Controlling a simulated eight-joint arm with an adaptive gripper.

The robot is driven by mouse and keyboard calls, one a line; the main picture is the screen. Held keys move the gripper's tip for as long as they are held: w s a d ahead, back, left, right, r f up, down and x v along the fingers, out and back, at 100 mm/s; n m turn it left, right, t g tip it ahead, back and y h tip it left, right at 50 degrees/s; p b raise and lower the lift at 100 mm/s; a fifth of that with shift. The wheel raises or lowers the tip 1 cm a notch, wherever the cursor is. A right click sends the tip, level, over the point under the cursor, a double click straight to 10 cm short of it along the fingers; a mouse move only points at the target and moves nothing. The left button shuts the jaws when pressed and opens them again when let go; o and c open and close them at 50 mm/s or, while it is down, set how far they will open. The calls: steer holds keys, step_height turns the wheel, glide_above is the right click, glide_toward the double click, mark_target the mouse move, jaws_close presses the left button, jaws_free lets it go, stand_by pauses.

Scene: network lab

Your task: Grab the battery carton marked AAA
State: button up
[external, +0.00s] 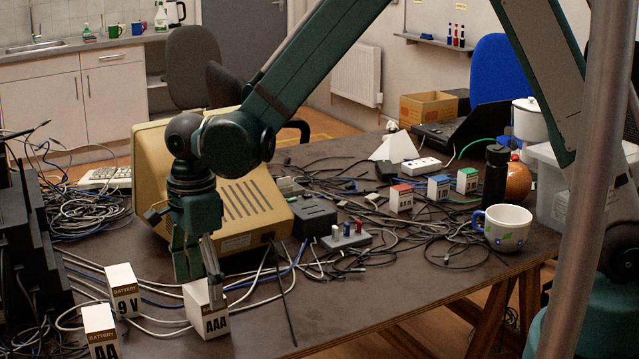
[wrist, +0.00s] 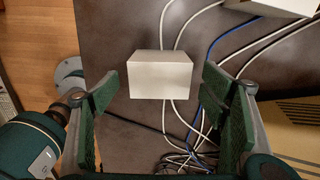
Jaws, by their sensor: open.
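The AAA battery carton (external: 214,322), a white box with a black AAA mark, stands upright near the front edge of the table in the external view. My gripper (external: 199,278) is right above it, pointing down, with its fingers spread and one finger partly in front of the carton. In the wrist view the white top of the carton (wrist: 162,76) lies between the two open green fingertips, with a gap on each side. Whether the fingertips are below the carton's top is hard to tell. Its mark is hidden in the wrist view.
The 9 V carton (external: 123,292) and the AA carton (external: 101,333) stand to the left. A beige monitor (external: 245,205) is close behind my gripper. Cables (external: 160,325) lie around the cartons. A mug (external: 503,228) stands far right. Bare table (external: 370,305) lies to the right.

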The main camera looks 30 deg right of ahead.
mark_target(208, 323)
steer(key=shift+d+f+b, duration=0.1)
steer(key=shift+f+b, duration=0.55)
steer(key=shift+f, duration=1.95)
steer(key=c, duration=1.1)
